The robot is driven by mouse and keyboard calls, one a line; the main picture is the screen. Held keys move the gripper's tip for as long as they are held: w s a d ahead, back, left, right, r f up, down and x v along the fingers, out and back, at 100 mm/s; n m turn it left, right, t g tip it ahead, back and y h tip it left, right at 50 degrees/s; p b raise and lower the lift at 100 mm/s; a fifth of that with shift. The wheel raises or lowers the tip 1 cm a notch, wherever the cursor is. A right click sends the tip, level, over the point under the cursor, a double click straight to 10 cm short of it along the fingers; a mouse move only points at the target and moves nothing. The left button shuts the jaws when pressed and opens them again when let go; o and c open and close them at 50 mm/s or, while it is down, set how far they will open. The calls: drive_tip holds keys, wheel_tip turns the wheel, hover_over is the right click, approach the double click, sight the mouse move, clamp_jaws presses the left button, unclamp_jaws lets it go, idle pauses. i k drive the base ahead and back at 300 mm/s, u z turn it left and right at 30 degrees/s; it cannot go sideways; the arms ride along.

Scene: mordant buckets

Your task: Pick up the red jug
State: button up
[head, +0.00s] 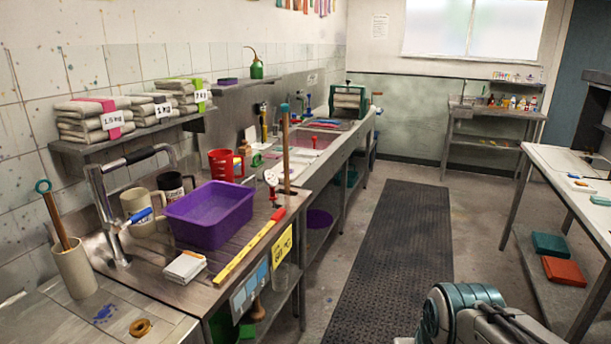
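The red jug (222,166) stands on the counter along the left wall, behind the purple tub. It has a handle on its right side and a small yellow and white label near it. Its lower part is partly hidden by the tub's rim. Part of my own arm, grey and teal, shows at the bottom right, over the floor and well away from the jug. My gripper's fingers are not in view.
The purple tub (207,222) stands in front of the jug. A cream mug (140,207), a dark mug (172,187) and a tall metal tap (108,208) are to its left. A wooden stick (285,150) stands to its right. The dark floor mat (392,250) is clear.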

sight(220, 162)
drive_tip(key=i, duration=2.85)
drive_tip(key=u, duration=2.3)
